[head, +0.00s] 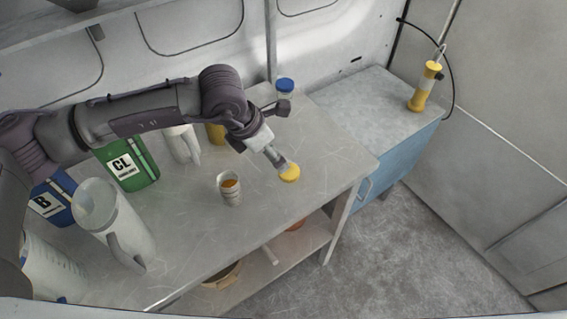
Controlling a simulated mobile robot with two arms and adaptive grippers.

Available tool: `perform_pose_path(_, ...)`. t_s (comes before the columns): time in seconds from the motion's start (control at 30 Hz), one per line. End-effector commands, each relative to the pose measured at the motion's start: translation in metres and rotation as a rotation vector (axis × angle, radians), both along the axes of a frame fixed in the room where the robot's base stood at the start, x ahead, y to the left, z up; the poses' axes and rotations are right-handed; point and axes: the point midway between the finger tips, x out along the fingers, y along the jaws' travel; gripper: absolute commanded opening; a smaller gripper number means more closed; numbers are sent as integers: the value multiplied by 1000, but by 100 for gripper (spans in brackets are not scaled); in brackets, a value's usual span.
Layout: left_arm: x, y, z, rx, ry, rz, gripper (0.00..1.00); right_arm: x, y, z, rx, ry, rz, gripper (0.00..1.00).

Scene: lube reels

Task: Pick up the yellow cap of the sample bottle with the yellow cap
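The yellow cap (290,174) is at the fingertips of my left gripper (279,158), over the right part of the workbench. The fingertips overlap the cap in the head view. The fingers are small and seen edge-on, so I cannot tell whether they grip it, or whether the cap rests on the bench or is just above it. An open-topped small bottle (231,195) with amber content stands upright on the bench, left of the cap. It has no cap on it. My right gripper is not in view.
A blue-capped bottle (285,95) stands at the back. A green container (128,165), a blue container (52,203) and pale jugs (112,225) crowd the left. A blue cabinet (398,150) carries a yellow tool (424,88). The bench's front right is clear.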

Motion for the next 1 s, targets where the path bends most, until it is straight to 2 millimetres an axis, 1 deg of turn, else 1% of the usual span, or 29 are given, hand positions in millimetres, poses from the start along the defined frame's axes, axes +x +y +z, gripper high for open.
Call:
perform_pose_path(0.03,1,-4,-8,1,6,-1,88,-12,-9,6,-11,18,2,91)
perform_pose_path(0.1,5,-8,-22,1,7,0,88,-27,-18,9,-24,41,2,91)
perform_pose_path(0.2,9,-14,-38,0,5,0,88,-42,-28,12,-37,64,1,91)
perform_pose_path(0.23,10,-15,-42,-1,5,0,88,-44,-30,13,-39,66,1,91)
perform_pose_path(0.37,13,-19,-54,-2,2,-1,88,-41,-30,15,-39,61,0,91)
perform_pose_path(0.47,15,-20,-58,-1,3,0,88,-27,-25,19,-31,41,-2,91)
perform_pose_path(0.53,18,-23,-63,-1,4,-1,88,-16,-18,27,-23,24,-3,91)
perform_pose_path(0.63,24,-26,-76,0,4,1,88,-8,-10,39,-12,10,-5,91)
perform_pose_path(0.7,27,-29,-87,-1,3,-1,88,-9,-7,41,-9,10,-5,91)
perform_pose_path(0.8,30,-32,-98,-1,3,0,88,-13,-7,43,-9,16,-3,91)
perform_pose_path(0.9,31,-33,-103,-2,3,0,88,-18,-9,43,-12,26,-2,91)
perform_pose_path(1.0,31,-33,-104,-2,1,0,88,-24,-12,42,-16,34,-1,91)
